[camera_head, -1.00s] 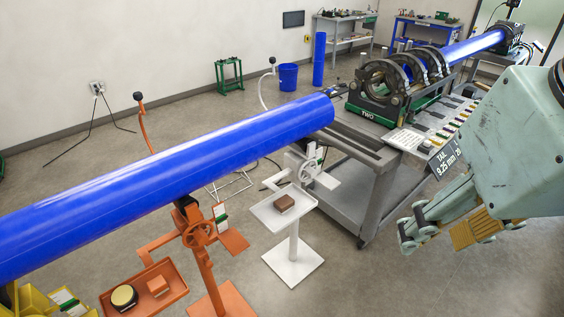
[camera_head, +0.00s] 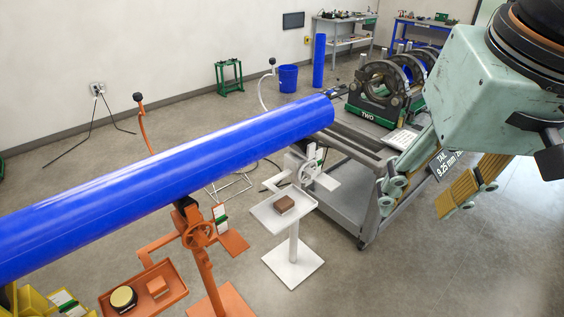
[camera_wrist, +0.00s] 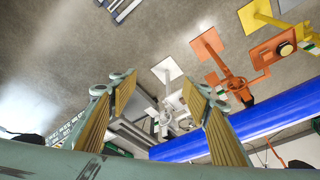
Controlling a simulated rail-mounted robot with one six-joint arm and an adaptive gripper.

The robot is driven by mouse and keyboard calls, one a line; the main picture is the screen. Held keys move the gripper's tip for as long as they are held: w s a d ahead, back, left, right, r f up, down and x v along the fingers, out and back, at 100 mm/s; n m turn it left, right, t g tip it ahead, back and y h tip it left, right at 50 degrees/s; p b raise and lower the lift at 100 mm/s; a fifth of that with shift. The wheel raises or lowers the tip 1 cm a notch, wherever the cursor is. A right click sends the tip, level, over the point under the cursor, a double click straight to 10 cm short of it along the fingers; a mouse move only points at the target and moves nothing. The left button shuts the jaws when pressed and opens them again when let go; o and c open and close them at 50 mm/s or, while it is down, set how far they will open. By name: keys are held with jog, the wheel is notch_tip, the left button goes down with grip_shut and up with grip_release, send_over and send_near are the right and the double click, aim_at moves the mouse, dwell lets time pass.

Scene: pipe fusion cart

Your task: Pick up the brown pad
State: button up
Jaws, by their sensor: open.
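The brown pad (camera_head: 284,204) is a small block lying on the white tray (camera_head: 262,212) of the white pipe stand (camera_head: 293,240) in the head view. My gripper (camera_head: 414,208) is open and empty, to the right of the tray and well apart from it, in front of the grey cart. In the wrist view my gripper (camera_wrist: 158,84) has its two ribbed tan fingers spread wide. The white stand's base (camera_wrist: 165,74) shows between and beyond them. I cannot make out the pad clearly in the wrist view.
A long blue pipe (camera_head: 170,185) runs above the stands. An orange stand (camera_head: 203,262) has a tray with an orange-brown block (camera_head: 158,286) and a round yellow-topped item (camera_head: 123,298). The grey cart (camera_head: 345,200) stands behind the gripper. Floor in front is clear.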

jog(key=w+a+f+m+g, duration=0.1)
jog(key=w+a+f+m, duration=0.15)
jog(key=w, duration=1.25)
jog(key=m+g+b, duration=0.2)
jog(key=m+g, duration=0.1)
jog(key=m, duration=0.4)
send_over(284, 202)
notch_tip(284, 202, down, 30)
jog(key=shift+f, duration=0.2)
jog(key=shift+d+f+n, duration=0.1)
jog(key=shift+n, duration=0.15)
jog(key=shift+f+b, duration=0.9)
jog(key=shift+f, duration=3.3)
jog(key=shift+f, duration=0.1)
jog(key=shift+f+b, duration=0.7)
jog(key=shift+f, duration=1.8)
